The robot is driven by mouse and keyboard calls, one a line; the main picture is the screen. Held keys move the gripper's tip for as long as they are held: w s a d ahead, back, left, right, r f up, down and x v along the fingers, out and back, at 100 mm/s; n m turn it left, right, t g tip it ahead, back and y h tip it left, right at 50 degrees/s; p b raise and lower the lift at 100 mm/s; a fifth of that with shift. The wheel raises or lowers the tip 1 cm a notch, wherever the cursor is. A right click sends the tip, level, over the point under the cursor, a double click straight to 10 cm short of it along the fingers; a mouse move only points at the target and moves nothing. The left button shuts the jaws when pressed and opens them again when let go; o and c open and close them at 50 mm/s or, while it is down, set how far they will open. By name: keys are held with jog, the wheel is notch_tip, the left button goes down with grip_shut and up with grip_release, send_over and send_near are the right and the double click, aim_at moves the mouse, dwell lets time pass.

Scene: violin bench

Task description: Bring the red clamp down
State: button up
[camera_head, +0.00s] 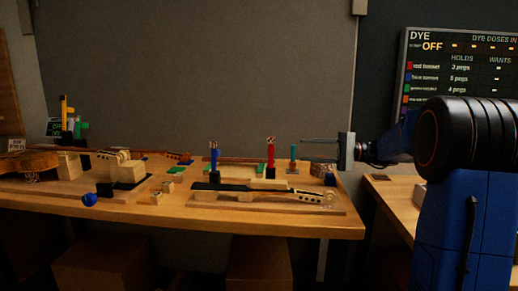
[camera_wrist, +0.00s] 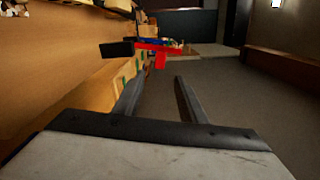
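The red clamp (camera_head: 270,154) stands upright on the bench in the head view, with a black part at its foot and a pale, patterned top. In the wrist view a red clamp shape (camera_wrist: 160,46) lies sideways ahead of the fingers, with a black end at its left. My gripper (camera_head: 304,141) is to the right of the clamp, near the height of its upper part, with its fingers pointing left. In the wrist view my gripper (camera_wrist: 158,80) has its two fingers apart with nothing between them. It does not touch the clamp.
A blue clamp (camera_head: 214,157) stands left of the red one and a teal post (camera_head: 293,157) stands to its right. A dark violin neck (camera_head: 262,190) lies in front. The bench (camera_head: 220,222) holds several small blocks. A lit dye board (camera_head: 460,70) hangs at right.

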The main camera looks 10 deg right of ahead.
aim_at(271, 152)
jog(key=x, duration=1.6)
jog(key=shift+a, duration=0.35)
jog(key=shift+f, duration=0.1)
grip_shut()
